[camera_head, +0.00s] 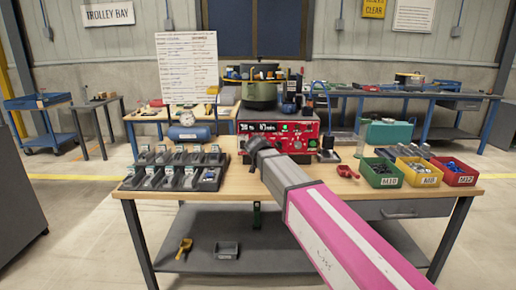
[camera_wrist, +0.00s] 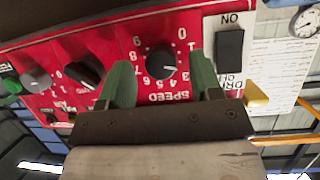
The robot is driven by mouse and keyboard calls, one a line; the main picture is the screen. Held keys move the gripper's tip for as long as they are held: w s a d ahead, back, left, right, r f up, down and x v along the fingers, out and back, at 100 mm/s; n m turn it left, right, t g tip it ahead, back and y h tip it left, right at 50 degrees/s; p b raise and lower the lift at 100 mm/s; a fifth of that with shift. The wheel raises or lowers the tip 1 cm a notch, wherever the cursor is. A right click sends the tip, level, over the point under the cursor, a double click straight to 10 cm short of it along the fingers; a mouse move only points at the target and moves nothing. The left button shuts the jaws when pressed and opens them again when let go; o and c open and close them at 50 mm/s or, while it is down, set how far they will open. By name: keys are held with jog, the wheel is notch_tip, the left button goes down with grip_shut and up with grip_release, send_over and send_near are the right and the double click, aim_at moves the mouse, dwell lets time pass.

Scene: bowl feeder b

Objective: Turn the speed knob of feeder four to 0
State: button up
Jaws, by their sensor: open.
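The red control panel (camera_head: 305,130) of a bowl feeder stands at the back middle of the table. In the wrist view the panel (camera_wrist: 215,33) appears upside down. Its black round speed knob (camera_wrist: 160,62) has a white number scale around it and SPEED printed beside it. I cannot read clearly which number the knob points at. My gripper (camera_wrist: 160,68) is open, with one green finger on each side of the knob. I cannot tell whether either finger touches it. In the head view my gripper (camera_head: 253,145) is at the panel's front and hides its lower left part.
A black switch (camera_wrist: 229,50) and other knobs (camera_wrist: 85,75) flank the speed knob. Dark trays (camera_head: 172,178) fill the table's left; green, yellow and red bins (camera_head: 380,172) stand at right. Bare tabletop (camera_head: 238,185) lies in front.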

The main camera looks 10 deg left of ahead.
jog(key=shift+w+a+f, duration=0.1)
jog(key=shift+w+f, duration=0.05)
jog(key=shift+w, duration=0.15)
jog(key=c, duration=0.9)
jog(key=n+t+h, duration=0.1)
jog(key=n+h, duration=0.1)
jog(key=n, duration=0.2)
jog(key=n+t+h, duration=0.1)
jog(key=n+h, duration=0.1)
jog(key=n, duration=0.2)
jog(key=shift+a+f+t+h, duration=0.1)
jog(key=shift+t+h, duration=0.2)
jog(key=shift+n, duration=0.3)
